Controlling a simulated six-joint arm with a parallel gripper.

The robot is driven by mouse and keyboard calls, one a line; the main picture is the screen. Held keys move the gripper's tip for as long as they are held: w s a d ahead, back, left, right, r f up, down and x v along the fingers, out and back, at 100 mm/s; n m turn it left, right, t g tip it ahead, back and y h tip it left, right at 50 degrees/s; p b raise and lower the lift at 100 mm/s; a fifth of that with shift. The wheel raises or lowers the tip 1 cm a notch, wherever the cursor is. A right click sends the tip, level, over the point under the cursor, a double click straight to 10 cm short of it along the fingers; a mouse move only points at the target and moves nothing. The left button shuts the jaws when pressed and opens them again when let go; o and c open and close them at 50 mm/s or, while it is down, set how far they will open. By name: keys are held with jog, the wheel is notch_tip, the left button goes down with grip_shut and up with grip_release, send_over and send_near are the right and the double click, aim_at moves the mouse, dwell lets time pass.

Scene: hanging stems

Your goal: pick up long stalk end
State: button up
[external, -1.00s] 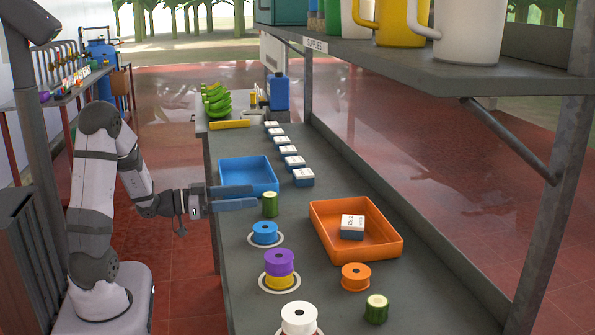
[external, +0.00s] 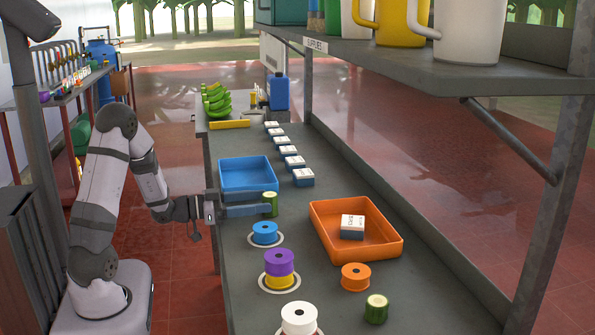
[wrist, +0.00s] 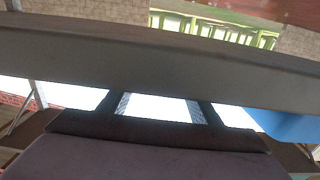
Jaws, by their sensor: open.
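A second, wider-looking green stalk end (external: 376,309) stands at the front right of the bench. The near finger covers part of that stalk's lower side. I cannot tell whether the stalk is fully between the fingers or touched. The wrist view shows my dark gripper parts, but no stalk end that I can make out.
A blue tray (external: 221,174) lies just behind my gripper. A blue spool (external: 265,232) stands close in front. An orange tray (external: 392,247) holds a white-topped box (external: 352,227). Purple, white and orange spools stand nearer the camera. A shelf (external: 420,60) overhangs the right side.

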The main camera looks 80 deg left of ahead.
aim_at(270, 199)
jog(key=shift+w+a+p, duration=0.1)
jog(key=shift+w+p, duration=0.2)
jog(key=shift+w, duration=1.55)
jog(key=c, duration=1.2)
jog(key=shift+r, duration=0.1)
notch_tip(270, 199, up, 10)
jog(key=shift+p, duration=0.45)
